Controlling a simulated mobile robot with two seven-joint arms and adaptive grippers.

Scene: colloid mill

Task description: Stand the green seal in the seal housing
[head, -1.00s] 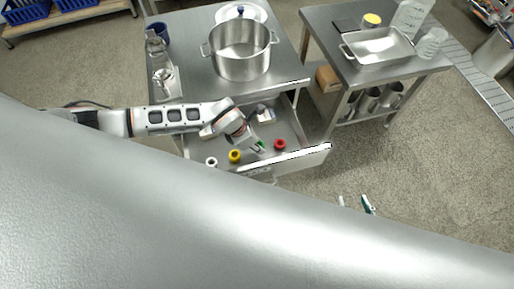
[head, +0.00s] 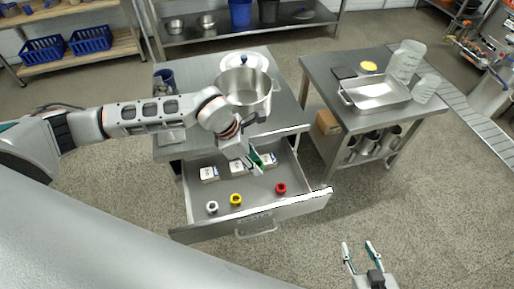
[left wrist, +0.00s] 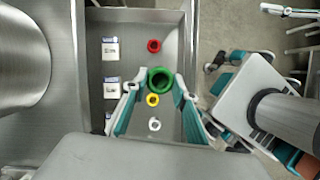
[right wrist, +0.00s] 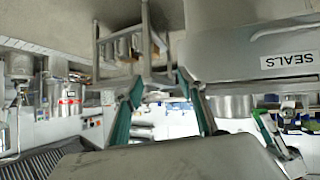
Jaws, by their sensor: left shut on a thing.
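The green seal (left wrist: 160,81) is a thick ring. My left gripper (left wrist: 158,84) is shut on it, with a fingertip on either side. In the head view the green seal (head: 257,160) shows at the left gripper's tip, above the open drawer (head: 215,217). My right gripper (head: 359,247) is open and empty, out over the floor to the right of the drawer. Its spread fingers also show in the right wrist view. I cannot make out the seal housing for certain; my left arm covers part of the table's left side.
The drawer holds a red ring (head: 281,188), a yellow ring (head: 236,199), a white ring (head: 212,207) and small labelled boxes (head: 208,173). A large steel pot (head: 243,92) stands on the table above. A second table with a steel tray (head: 378,97) stands to the right.

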